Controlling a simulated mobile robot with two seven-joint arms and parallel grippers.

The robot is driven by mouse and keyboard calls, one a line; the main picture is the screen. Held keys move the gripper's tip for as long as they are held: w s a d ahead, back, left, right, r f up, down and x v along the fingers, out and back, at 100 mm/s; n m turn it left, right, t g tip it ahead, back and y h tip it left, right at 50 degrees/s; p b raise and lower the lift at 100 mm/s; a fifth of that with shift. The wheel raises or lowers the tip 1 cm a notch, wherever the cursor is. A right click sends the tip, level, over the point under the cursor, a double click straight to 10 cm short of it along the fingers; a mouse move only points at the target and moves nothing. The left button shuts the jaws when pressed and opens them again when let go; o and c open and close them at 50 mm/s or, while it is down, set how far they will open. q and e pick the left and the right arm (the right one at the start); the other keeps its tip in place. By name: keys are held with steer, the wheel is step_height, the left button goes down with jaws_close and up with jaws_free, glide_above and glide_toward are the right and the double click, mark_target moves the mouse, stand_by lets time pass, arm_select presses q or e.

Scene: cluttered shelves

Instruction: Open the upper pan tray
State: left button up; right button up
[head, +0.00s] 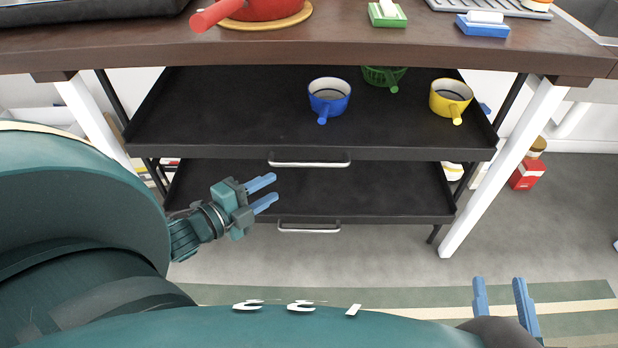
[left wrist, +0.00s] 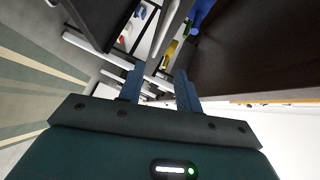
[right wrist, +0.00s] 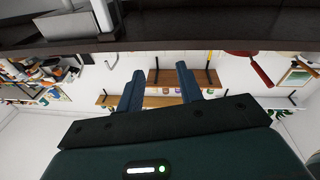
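The upper pan tray (head: 230,125) is a black tray under the brown counter, with a silver bar handle (head: 309,163) on its front edge. It holds a blue pan (head: 328,97), a green basket-like pan (head: 384,76) and a yellow pan (head: 451,98). My left gripper (head: 268,192) is open and empty, below and left of the upper handle, in front of the lower tray (head: 370,195). It touches no handle that I can make out. My right gripper (head: 500,283) is open and empty at the lower right, away from the trays.
The lower tray has its own silver handle (head: 309,228). The counter (head: 340,47) overhangs the trays and carries a red pan (head: 262,8). A white leg (head: 500,170) stands at the right, with a red container (head: 527,174) beyond it. Floor in front is open.

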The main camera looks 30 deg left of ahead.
mark_target(306, 166)
arm_select(q)
steer(key=shift+m, duration=0.5)
steer(key=b+x, duration=0.1)
steer(key=x, duration=0.3)
steer(key=b+x, duration=0.2)
steer(key=x, duration=0.2)
steer(key=b+x, duration=0.2)
steer(key=x, duration=0.3)
steer(key=shift+a+f, duration=0.25)
steer(key=shift+a, duration=0.15)
steer(key=shift+w+d, duration=0.1)
steer(key=shift+w, duration=0.3)
arm_select(e)
steer(key=shift+w+a+t+y, duration=0.1)
steer(key=shift+a+t+y, duration=0.4)
steer(key=shift+a+y, duration=0.15)
arm_select(q)
steer(key=shift+c, duration=0.5)
jaws_close()
arm_select(e)
steer(key=shift+f, duration=0.25)
